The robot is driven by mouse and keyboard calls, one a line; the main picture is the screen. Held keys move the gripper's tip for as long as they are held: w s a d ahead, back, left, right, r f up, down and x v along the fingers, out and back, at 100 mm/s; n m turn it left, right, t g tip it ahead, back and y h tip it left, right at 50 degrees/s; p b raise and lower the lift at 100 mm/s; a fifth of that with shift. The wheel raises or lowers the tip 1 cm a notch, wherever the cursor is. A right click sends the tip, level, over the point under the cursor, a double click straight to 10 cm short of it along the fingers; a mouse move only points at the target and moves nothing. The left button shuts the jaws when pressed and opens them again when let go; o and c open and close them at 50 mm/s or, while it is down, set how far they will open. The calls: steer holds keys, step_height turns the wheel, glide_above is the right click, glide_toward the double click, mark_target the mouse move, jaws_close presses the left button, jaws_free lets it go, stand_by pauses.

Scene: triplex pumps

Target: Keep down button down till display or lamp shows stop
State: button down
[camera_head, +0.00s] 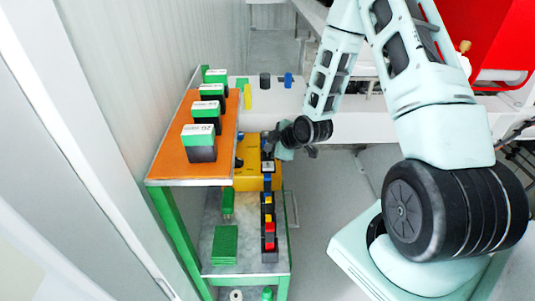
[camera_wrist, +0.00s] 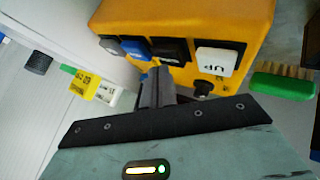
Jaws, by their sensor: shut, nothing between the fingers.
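A yellow control box (camera_wrist: 185,18) fills the top of the wrist view; it also shows in the head view (camera_head: 243,181) on the green-framed stand. Its face carries a white button marked UP (camera_wrist: 217,60), a black button (camera_wrist: 168,50) beside it, a blue button (camera_wrist: 135,48) and another dark button (camera_wrist: 110,45). No DOWN label is readable. My gripper (camera_wrist: 156,76) is shut and empty, its tips close below the black button beside UP. I cannot tell whether they touch it. In the head view my gripper (camera_head: 270,143) is beside the box. No stop display or lamp is readable.
A black knob (camera_wrist: 203,88) sits below UP. A green brush (camera_wrist: 283,86) lies to the right, a yellow-and-white labelled item (camera_wrist: 92,87) to the left. An orange shelf (camera_head: 170,157) with several green-and-black units stands left of my arm. Grey floor (camera_head: 325,200) is open to the right.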

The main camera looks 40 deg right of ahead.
steer(key=shift+f+b, duration=0.5)
steer(key=shift+b, duration=0.05)
stand_by(0.4)
stand_by(2.9)
steer(key=shift+r+p, duration=0.55)
steer(key=shift+r, duration=0.4)
steer(key=shift+r, duration=0.1)
steer(key=shift+r+p, duration=1.65)
steer(key=shift+r, duration=0.8)
